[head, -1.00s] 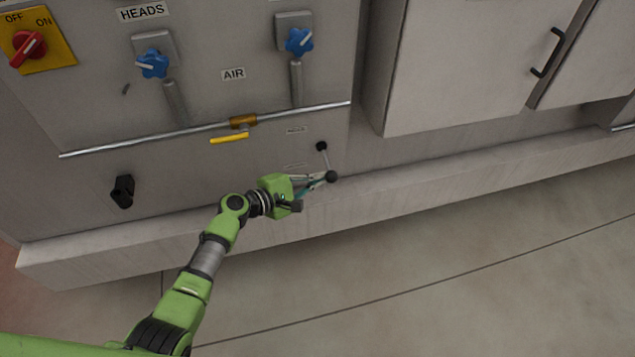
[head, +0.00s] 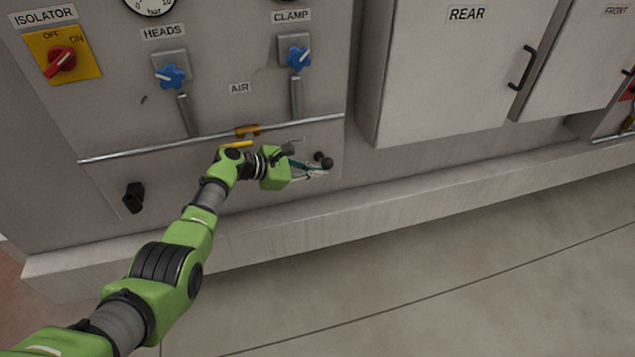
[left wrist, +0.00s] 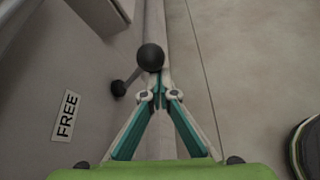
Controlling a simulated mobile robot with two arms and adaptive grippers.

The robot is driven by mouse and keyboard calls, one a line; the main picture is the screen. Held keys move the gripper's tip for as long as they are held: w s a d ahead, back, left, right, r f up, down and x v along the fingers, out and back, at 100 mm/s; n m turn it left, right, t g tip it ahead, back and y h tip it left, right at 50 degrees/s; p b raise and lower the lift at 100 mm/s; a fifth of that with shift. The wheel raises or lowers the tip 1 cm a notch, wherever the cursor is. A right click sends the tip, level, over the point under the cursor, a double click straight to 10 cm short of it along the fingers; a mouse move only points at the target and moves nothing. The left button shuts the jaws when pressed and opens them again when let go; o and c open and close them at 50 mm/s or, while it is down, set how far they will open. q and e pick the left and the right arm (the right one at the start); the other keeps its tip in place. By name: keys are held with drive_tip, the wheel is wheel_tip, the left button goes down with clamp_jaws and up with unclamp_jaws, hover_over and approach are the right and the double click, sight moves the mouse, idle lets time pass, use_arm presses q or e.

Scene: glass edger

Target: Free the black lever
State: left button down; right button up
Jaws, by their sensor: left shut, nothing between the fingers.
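The black lever has a round black ball knob (head: 327,164) on a thin rod from a small dark pivot (head: 318,156), low on the grey panel. In the left wrist view the ball (left wrist: 150,57) is just beyond my fingertips, with the pivot (left wrist: 118,88) to its left. My left gripper (head: 319,171) is shut and empty, its tips close to the ball; I cannot tell whether they touch. A "FREE" label (left wrist: 67,116) is on the panel left of the pivot in the wrist view. My right gripper is not in view.
A yellow handle (head: 236,145) and a long metal pipe (head: 190,144) lie above my left wrist. A black switch handle (head: 134,197) is at the lower left. A ledge (head: 280,225) runs below the panel; the floor in front is clear.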

use_arm(q)
drive_tip(key=shift+w+r, duration=0.15)
drive_tip(key=shift+r, duration=0.1)
drive_tip(key=shift+w+r, duration=0.1)
drive_tip(key=shift+r, duration=0.05)
idle(0.4)
